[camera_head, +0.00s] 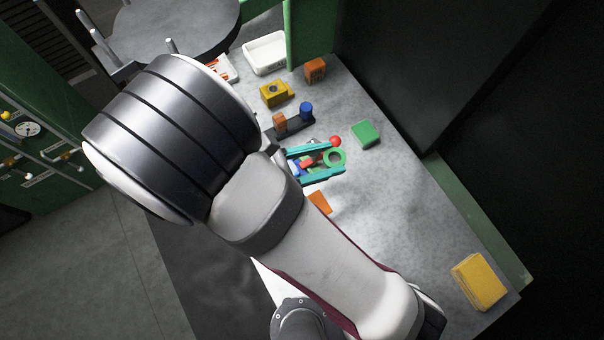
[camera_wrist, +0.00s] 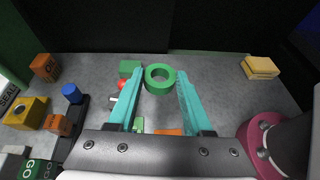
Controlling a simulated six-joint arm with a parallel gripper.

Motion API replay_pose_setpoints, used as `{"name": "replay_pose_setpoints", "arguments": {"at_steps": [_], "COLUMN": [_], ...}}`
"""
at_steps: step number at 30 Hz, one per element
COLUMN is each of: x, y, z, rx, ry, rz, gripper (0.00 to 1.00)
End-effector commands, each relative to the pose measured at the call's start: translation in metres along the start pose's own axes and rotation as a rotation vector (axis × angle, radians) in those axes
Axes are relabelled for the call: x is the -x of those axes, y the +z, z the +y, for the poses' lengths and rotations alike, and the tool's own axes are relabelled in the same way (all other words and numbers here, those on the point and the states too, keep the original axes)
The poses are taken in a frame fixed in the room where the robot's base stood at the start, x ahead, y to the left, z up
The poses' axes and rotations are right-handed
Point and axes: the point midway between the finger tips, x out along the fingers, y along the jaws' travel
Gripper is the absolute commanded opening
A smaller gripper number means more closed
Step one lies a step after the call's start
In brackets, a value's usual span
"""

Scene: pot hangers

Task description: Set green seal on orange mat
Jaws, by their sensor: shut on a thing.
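The green seal (camera_head: 326,159) is a thick ring. My gripper (camera_head: 338,159) is shut on it, with one teal finger on each side near the tips. In the wrist view the seal (camera_wrist: 160,90) sits between the fingertips (camera_wrist: 161,74), its round hole showing. I cannot tell how high it is above the table. The orange mat (camera_head: 319,202) lies on the table, partly hidden by my arm in the head view. In the wrist view only an orange strip of the mat (camera_wrist: 168,131) shows between the fingers, nearer my wrist than the seal.
A green block (camera_head: 366,133) and a red round thing (camera_head: 335,141) are close by. A dark rack (camera_head: 290,126) holds an orange and a blue piece. A yellow block (camera_head: 276,94), an orange block (camera_head: 315,69) and a white tray (camera_head: 266,53) stand farther back. The table's right front is mostly clear, except yellow pads (camera_head: 480,281).

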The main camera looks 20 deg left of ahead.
Motion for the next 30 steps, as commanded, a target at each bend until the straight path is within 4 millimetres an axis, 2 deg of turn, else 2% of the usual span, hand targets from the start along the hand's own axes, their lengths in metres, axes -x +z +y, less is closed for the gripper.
{"name": "replay_pose_setpoints", "arguments": {"at_steps": [1, 3, 6, 10, 15, 18, 21, 26, 30], "x": [-0.016, -0.036, -0.056, -0.063, -0.052, -0.042, -0.032, -0.031, -0.047], "y": [0.004, 0.007, 0.009, 0.005, -0.006, -0.012, -0.017, -0.017, -0.008], "z": [-0.013, -0.038, -0.077, -0.121, -0.160, -0.168, -0.166, -0.145, -0.124], "rx": [-0.045, -0.123, -0.242, -0.396, -0.598, -0.721, -0.847, -1.052, -1.203], "ry": [-0.112, -0.299, -0.587, -0.957, -1.445, -1.740, -2.043, -2.537, -2.902], "rz": [-0.002, -0.001, 0.000, 0.000, -0.001, 0.000, 0.000, 0.000, 0.000], "gripper": [0.00, 0.00, 0.00, 0.00, 0.00, 0.00, 0.00, 0.00, 0.00]}}
